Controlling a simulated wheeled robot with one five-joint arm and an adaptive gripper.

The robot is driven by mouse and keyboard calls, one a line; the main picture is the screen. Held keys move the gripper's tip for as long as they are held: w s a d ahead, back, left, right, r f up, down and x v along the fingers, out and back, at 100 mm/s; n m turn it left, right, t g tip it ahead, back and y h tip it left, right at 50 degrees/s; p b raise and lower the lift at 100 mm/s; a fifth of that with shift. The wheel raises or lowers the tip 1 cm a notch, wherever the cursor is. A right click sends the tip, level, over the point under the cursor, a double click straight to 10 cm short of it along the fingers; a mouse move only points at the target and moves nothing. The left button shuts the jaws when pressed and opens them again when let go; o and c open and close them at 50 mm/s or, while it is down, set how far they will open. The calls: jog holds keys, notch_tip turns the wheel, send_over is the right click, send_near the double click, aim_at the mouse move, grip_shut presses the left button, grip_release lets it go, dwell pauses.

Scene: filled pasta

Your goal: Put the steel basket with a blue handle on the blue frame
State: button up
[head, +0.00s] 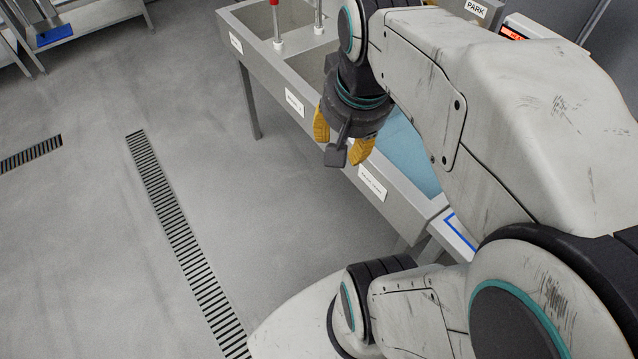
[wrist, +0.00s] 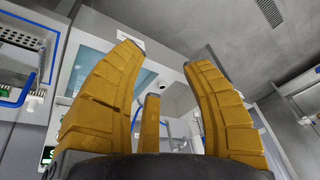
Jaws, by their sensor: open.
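My gripper (head: 340,142) hangs beside the front edge of the steel sink unit in the head view, its yellow fingers apart. In the wrist view my gripper (wrist: 162,62) is open with nothing between its fingers. At the left of the wrist view is a perforated steel basket (wrist: 18,60), cut by the picture edge, with a blue curved bar that looks like its handle (wrist: 20,101). It is well apart from my fingers. A corner of a blue frame (head: 459,232) shows on the steel surface right of the sink, partly hidden by my arm.
The sink unit (head: 290,88) has labelled fronts, a red-topped post (head: 275,20) and a light-blue basin (head: 408,150). A rack with a blue item (head: 54,35) stands at the upper left. Floor drains (head: 185,235) cross open grey floor at left.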

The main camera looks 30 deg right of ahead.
jog(key=s+a+f+n+t+y, duration=0.1)
jog(key=s+a+f+n, duration=0.2)
jog(key=a+n, duration=0.4)
jog(key=shift+s+a+f, duration=0.2)
jog(key=shift+s+f, duration=0.1)
jog(key=shift+s, duration=0.4)
